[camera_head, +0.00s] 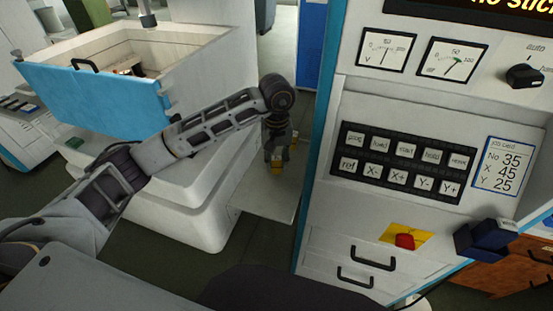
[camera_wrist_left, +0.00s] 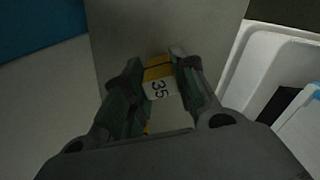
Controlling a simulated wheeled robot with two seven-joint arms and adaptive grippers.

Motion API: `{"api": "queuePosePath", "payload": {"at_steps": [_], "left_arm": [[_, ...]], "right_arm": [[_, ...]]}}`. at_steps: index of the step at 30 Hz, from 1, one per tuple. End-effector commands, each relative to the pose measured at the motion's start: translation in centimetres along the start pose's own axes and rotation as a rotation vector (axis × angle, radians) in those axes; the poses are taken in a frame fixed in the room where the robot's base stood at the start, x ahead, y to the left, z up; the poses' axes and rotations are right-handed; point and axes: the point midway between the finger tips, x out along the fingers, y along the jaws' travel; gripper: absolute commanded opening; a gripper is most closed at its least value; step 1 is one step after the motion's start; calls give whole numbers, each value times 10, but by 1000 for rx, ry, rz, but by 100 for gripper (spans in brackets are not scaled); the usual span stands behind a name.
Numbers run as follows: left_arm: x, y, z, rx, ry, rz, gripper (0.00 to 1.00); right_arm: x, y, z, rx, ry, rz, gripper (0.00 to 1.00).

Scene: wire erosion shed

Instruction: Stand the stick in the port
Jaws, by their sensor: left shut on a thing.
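My left gripper (camera_head: 278,158) hangs over a pale shelf between the white machine and the console. In the left wrist view, its two fingers (camera_wrist_left: 155,88) are shut on the stick, a small yellow and white piece (camera_wrist_left: 158,86) marked "35". I cannot tell whether the stick touches the shelf. I cannot make out the port in either view. My right gripper is not in view.
The shelf (camera_head: 262,198) looks bare around the gripper. An open-topped blue-fronted tank (camera_head: 95,97) is at left.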

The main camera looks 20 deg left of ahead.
Motion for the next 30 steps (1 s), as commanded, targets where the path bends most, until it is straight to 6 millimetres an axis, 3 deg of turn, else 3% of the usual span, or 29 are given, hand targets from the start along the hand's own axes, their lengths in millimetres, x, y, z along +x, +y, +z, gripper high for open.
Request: {"api": "queuePosePath", "payload": {"at_steps": [15,16,20,30], "left_arm": [[3,0,0,0,1,0,5],[3,0,0,0,1,0,30],[2,0,0,0,1,0,47],[2,0,0,0,0,0,49]], "right_arm": [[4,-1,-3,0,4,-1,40],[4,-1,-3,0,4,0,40],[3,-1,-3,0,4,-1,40],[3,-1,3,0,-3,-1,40]]}}
